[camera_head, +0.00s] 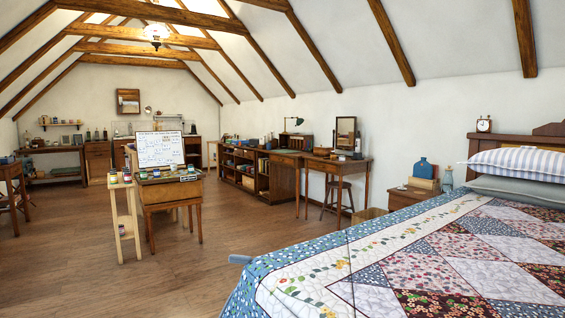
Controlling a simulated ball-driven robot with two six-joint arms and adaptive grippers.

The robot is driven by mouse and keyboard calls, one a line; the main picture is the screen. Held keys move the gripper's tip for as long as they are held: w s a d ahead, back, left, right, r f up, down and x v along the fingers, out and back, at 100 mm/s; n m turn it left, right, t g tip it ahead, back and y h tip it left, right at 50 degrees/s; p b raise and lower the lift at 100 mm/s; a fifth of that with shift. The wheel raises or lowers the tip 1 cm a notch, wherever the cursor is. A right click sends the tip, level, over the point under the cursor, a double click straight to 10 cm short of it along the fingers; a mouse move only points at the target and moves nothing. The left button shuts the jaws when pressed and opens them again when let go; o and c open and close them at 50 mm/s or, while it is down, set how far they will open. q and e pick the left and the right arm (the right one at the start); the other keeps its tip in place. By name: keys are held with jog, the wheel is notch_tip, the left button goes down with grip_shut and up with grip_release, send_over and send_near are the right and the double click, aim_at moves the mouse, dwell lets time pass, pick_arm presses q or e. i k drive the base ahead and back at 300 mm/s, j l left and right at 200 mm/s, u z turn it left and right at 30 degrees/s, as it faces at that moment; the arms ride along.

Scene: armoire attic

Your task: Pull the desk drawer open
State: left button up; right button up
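A wooden desk (285,161) stands far off along the right wall, beside a low bookcase; its drawer front looks closed, but it is small at this distance. A slim wooden table (338,163) with a mirror on it stands just to its right. I cannot tell which of these holds the task's drawer. Neither of my grippers is in view.
A bed with a patchwork quilt (420,255) fills the right foreground. A narrow wooden stand (123,215) with jars is left of the slant-top desk. A stool (337,196) and a nightstand (403,198) are by the right wall. The wooden floor (80,265) is open at front left.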

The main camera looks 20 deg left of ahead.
aim_at(291, 161)
jog(key=i+j+u, duration=0.45)
jog(key=j, duration=0.25)
jog(key=i+j+u, duration=0.4)
jog(key=i+j, duration=0.15)
jog(key=i+j+u, duration=0.45)
jog(key=i, duration=0.15)
jog(key=i+j+u, duration=0.1)
jog(key=i+u, duration=0.3)
jog(key=i, duration=0.25)
jog(key=i+l+z, duration=0.15)
jog(key=i+z, duration=0.3)
jog(key=i, duration=0.2)
jog(key=i+j+z, duration=0.1)
jog(key=i+z, duration=0.3)
jog(key=i, duration=0.25)
jog(key=i+j+z, duration=0.3)
jog(key=i+z, duration=0.15)
jog(key=i, duration=0.2)
